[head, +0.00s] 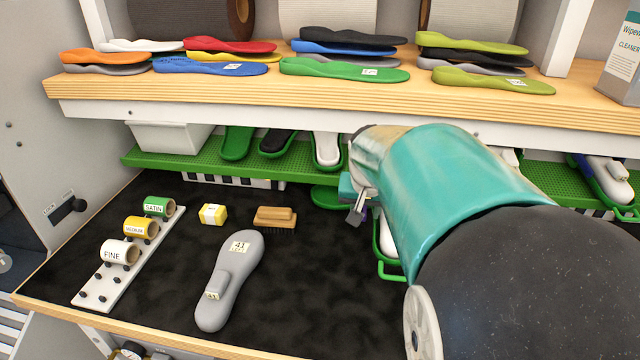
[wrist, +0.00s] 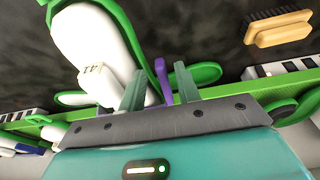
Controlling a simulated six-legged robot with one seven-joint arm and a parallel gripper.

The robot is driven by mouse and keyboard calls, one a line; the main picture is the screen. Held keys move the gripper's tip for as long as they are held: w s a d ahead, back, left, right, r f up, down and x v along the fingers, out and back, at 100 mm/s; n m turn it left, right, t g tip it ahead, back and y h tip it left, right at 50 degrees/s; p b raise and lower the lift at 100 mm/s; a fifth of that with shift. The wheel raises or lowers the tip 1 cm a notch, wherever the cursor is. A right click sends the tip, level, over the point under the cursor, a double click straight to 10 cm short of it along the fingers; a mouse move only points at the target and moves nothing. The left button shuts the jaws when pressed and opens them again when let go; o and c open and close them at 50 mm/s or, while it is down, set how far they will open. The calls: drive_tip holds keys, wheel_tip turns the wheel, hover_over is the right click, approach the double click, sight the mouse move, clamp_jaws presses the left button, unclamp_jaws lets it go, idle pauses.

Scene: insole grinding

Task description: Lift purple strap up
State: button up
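The purple strap (wrist: 162,80) shows in the wrist view as a narrow upright piece between my two fingers. My gripper (wrist: 159,88) is open, with a finger on each side of the strap and visible gaps to it. A white foot-shaped form (wrist: 85,42) with a small label block lies in a green frame (wrist: 135,40) beside the strap. In the head view my gripper (head: 356,203) is under the shelf edge, and my arm hides most of the strap and the white form.
A green rack (head: 200,163) runs under the wooden shelf (head: 220,88) just behind my gripper. A brush (head: 275,214), a yellow block (head: 213,214), a grey insole form (head: 229,280) and a roll holder (head: 125,262) are on the black bench top (head: 310,290), clear at front centre.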

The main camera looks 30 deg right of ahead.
drive_tip(key=shift+w+f, duration=0.15)
drive_tip(key=shift+w, duration=0.1)
drive_tip(key=shift+s, duration=0.2)
drive_tip(key=shift+w, duration=0.1)
clamp_jaws()
drive_tip(key=shift+s+d+r+t+y, duration=0.1)
drive_tip(key=shift+s+r+t+y, duration=0.2)
drive_tip(key=shift+r, duration=0.25)
drive_tip(key=shift+s+d+r+t+y, duration=0.1)
drive_tip(key=shift+r+t+y, duration=0.1)
drive_tip(key=shift+r+y, duration=0.3)
drive_tip(key=s+d+r+t+y, duration=0.1)
drive_tip(key=r+y, duration=0.1)
drive_tip(key=s+d+r+t+y, duration=0.4)
drive_tip(key=r, duration=0.1)
drive_tip(key=shift+s+d+r+y, duration=0.1)
drive_tip(key=shift+s+y, duration=0.1)
drive_tip(key=shift+y, duration=0.1)
drive_tip(key=shift+s+d+r+t+y, duration=0.4)
drive_tip(key=shift+s+d+t+y, duration=0.1)
drive_tip(key=shift+s+d+y, duration=0.3)
